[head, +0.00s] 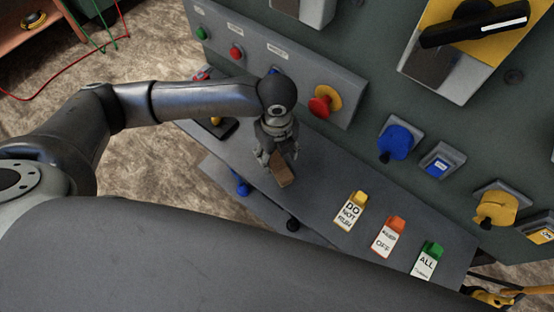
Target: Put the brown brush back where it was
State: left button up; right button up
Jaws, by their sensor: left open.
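The brown brush (282,170) is a small brown block on the grey shelf (320,180) below the control panel. My left gripper (276,158) points down right at the brush, with its fingers open around or just above it. I cannot tell whether the fingers touch it. The gripper and wrist hide part of the brush and the shelf behind. My right gripper does not show.
Yellow (350,210), orange (389,236) and green (427,261) tags stand on the shelf to the right. The panel behind carries a red emergency button (319,106), a blue knob (396,143) and a yellow knob (495,207). A dark item with yellow (216,126) lies at the shelf's left end.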

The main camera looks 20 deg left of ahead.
aim_at(277, 162)
pick_arm(q)
notch_tip(277, 162, up, 7)
dwell(0.3)
jog(key=shift+c, duration=0.5)
dwell(2.0)
